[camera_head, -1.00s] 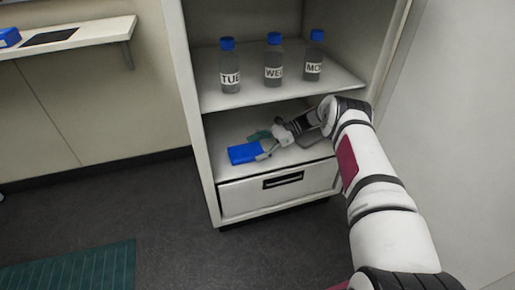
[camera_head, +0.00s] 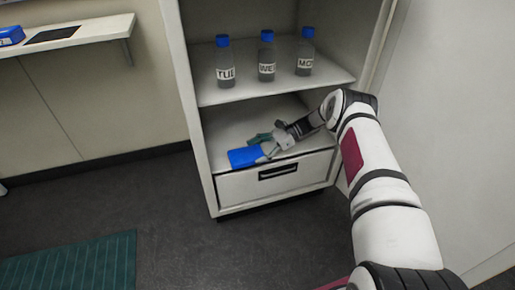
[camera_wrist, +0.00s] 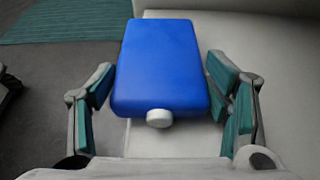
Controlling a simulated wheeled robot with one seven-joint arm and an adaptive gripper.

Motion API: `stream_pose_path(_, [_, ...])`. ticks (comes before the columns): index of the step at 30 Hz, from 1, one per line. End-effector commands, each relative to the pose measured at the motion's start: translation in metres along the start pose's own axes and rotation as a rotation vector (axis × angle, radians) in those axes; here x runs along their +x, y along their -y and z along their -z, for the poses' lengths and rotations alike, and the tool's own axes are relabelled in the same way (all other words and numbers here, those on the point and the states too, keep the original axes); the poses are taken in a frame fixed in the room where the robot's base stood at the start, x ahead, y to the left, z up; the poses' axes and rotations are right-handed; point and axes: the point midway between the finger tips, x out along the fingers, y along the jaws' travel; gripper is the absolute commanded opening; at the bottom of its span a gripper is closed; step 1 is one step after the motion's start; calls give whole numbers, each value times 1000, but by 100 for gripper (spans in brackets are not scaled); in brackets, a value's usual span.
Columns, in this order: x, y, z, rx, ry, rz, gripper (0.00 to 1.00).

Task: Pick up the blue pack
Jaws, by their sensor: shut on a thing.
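The blue pack (camera_head: 246,156) is at the front left of the cabinet's lower shelf (camera_head: 230,120). In the wrist view the blue pack (camera_wrist: 160,65) lies between my two fingers, with its white round cap toward me. My gripper (camera_head: 267,144) reaches it from the right. In the wrist view my gripper (camera_wrist: 160,85) has teal-padded fingers on both sides of the pack, shut on it. The pack overhangs or sits close to the shelf's front edge; I cannot tell whether it is lifted clear.
Several blue-capped things stand nearby: bottles labelled TUE (camera_head: 225,65), WED (camera_head: 266,58) and MON (camera_head: 305,55) on the upper shelf above my arm. A closed drawer (camera_head: 240,188) is below. An open door (camera_head: 440,130) is at the right. A wall shelf (camera_head: 90,28) is at the left.

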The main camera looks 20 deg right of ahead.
Motion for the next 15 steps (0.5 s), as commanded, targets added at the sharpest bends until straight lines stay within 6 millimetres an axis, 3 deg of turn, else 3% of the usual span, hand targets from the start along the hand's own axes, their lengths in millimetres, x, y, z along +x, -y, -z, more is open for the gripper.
stream_pose_path(15, [2,-5,0,1,-1,-3,33])
